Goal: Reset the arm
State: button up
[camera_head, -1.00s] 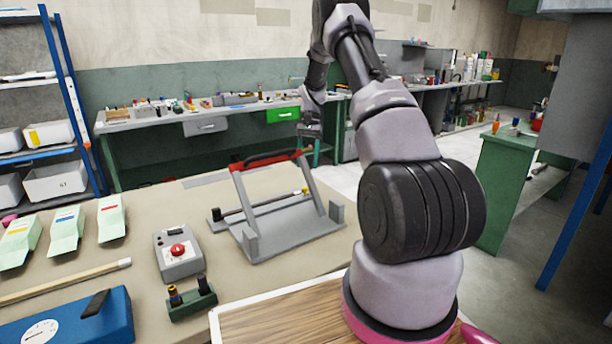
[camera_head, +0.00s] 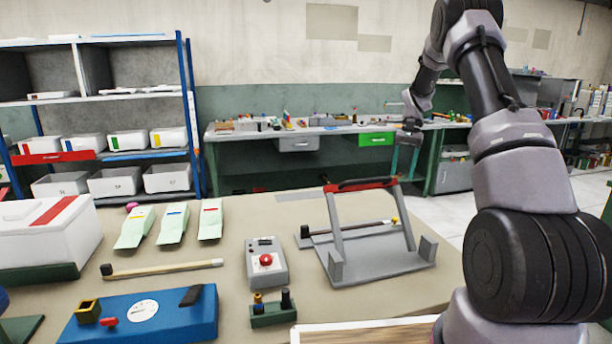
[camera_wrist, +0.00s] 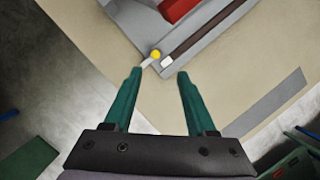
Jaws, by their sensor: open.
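My arm rises at the right of the head view and bends over toward the back. My gripper (camera_head: 407,158) hangs beyond the far right side of the beige table (camera_head: 240,225). In the wrist view my gripper (camera_wrist: 158,76) shows two green fingers, spread apart with nothing between them. The grey press (camera_head: 380,262) with a red and black handle bar (camera_head: 360,185) stands on the table. In the wrist view a corner of the press (camera_wrist: 150,40), with a yellow knob (camera_wrist: 155,54), lies just past the fingertips, apart from them as far as I can tell.
A grey box with a red button (camera_head: 266,262), a small green holder (camera_head: 272,312), a blue gauge box (camera_head: 150,315), a stick (camera_head: 165,268) and several pale green packets (camera_head: 172,225) lie on the table. A shelf with bins (camera_head: 115,182) and a workbench (camera_head: 300,132) stand behind.

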jog(key=s+a+r+n+t, duration=0.1)
jog(key=s+a+r+t, duration=0.25)
jog(key=s+r, duration=0.6)
jog(key=s+a+r+n+t, duration=0.15)
jog(key=s+a+r, duration=0.35)
jog(key=r, duration=0.7)
jog(key=s+a+t, duration=0.2)
jog(key=s, duration=0.8)
jog(key=s+a+r+t, duration=0.1)
jog(key=s+t, duration=0.2)
jog(key=s, duration=0.7)
jog(key=shift+a+r, duration=0.3)
jog(key=shift+a, duration=0.05)
